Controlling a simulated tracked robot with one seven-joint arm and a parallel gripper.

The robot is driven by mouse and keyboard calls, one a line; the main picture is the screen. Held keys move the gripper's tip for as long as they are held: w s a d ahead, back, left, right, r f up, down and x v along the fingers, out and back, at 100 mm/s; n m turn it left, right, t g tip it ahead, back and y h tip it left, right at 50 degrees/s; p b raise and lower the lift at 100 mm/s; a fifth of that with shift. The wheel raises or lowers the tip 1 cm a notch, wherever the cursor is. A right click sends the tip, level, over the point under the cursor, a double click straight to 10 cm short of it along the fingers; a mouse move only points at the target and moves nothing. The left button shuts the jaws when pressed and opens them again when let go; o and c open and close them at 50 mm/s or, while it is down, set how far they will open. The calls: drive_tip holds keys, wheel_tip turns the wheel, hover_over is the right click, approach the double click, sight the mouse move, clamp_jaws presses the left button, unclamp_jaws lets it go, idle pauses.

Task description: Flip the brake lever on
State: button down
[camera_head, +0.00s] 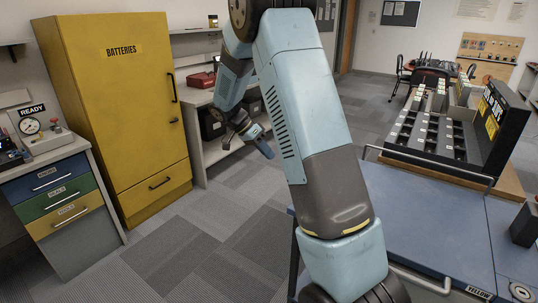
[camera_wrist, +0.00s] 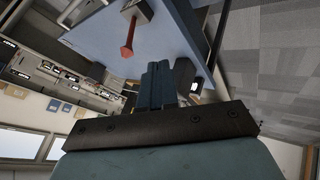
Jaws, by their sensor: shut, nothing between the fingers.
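My gripper (camera_wrist: 159,66) is shut and empty, with its blue fingers side by side in the wrist view. In the head view my gripper (camera_head: 268,154) hangs beyond the bent arm, in front of the grey bench, with its tip pointing down and right. A red lever (camera_wrist: 129,38), which looks like the brake lever, sticks out from a grey block against a blue surface in the wrist view. It appears above and left of the fingertips, apart from them. I cannot make out the lever in the head view.
A yellow batteries cabinet (camera_head: 120,95) and a drawer unit (camera_head: 70,240) stand at the left. Carpeted floor (camera_head: 205,240) is clear between them and the cart.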

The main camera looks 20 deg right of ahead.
drive_tip(key=s+d+f, duration=0.5)
drive_tip(key=s+d, duration=0.1)
idle(0.4)
drive_tip(key=shift+a, duration=0.1)
drive_tip(key=shift+a, duration=0.1)
drive_tip(key=shift+r, duration=0.1)
